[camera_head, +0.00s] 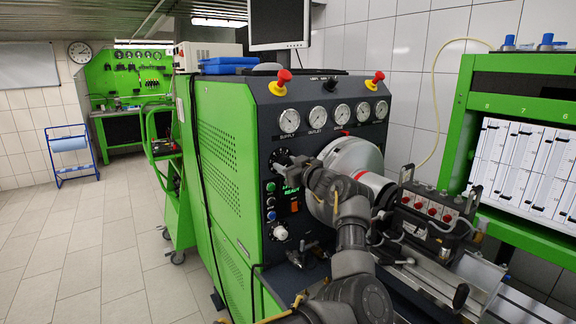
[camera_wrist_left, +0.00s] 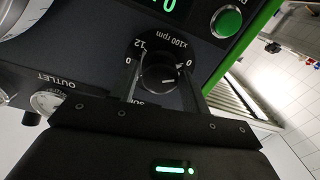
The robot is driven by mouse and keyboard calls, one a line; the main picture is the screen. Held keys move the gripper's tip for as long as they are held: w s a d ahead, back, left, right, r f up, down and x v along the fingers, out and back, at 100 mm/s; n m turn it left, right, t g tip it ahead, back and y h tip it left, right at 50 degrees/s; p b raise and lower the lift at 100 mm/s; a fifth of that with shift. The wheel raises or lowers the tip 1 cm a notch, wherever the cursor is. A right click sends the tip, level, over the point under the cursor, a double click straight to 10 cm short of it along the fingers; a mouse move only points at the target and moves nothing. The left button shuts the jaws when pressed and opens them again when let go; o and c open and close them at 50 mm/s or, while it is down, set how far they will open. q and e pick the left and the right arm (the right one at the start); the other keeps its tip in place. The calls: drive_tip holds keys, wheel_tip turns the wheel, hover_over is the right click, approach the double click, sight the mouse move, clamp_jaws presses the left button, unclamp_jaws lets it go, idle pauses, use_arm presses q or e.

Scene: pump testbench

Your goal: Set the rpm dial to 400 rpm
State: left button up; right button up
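The rpm dial (camera_head: 281,157) is a black knob on the dark control panel, partly behind my left gripper in the head view. In the left wrist view the knob (camera_wrist_left: 161,72) sits on a round black plate marked "x100 rpm", with a "12" and a "0" legible. A white mark on the knob points to the right in that picture. My left gripper (camera_wrist_left: 162,82) is at the dial, its two fingers apart on either side of the knob. It looks open; contact with the knob cannot be made out. My right gripper is not in view.
A green digital display (camera_wrist_left: 156,5) and a green button (camera_wrist_left: 226,22) are close to the dial. Several gauges (camera_head: 289,121) and red mushroom buttons (camera_head: 280,82) are above. The silver drum (camera_head: 352,158) stands right beside my arm. Open floor (camera_head: 105,255) lies at the left.

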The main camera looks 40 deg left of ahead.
use_arm(q)
drive_tip(key=c, duration=0.6)
drive_tip(key=shift+r+m+p, duration=0.15)
drive_tip(key=shift+m+p, duration=0.45)
drive_tip(key=shift+p, duration=0.45)
drive_tip(key=shift+c, duration=0.2)
drive_tip(key=m+p, duration=0.9)
drive_tip(key=p, duration=0.3)
drive_tip(key=shift+r+m, duration=0.1)
drive_tip(key=shift+m, duration=0.3)
drive_tip(key=shift+m+p, duration=0.95)
drive_tip(key=shift+m, duration=0.25)
drive_tip(key=shift+f+m+p, duration=0.3)
drive_tip(key=shift+m, duration=0.9)
drive_tip(key=o, duration=1)
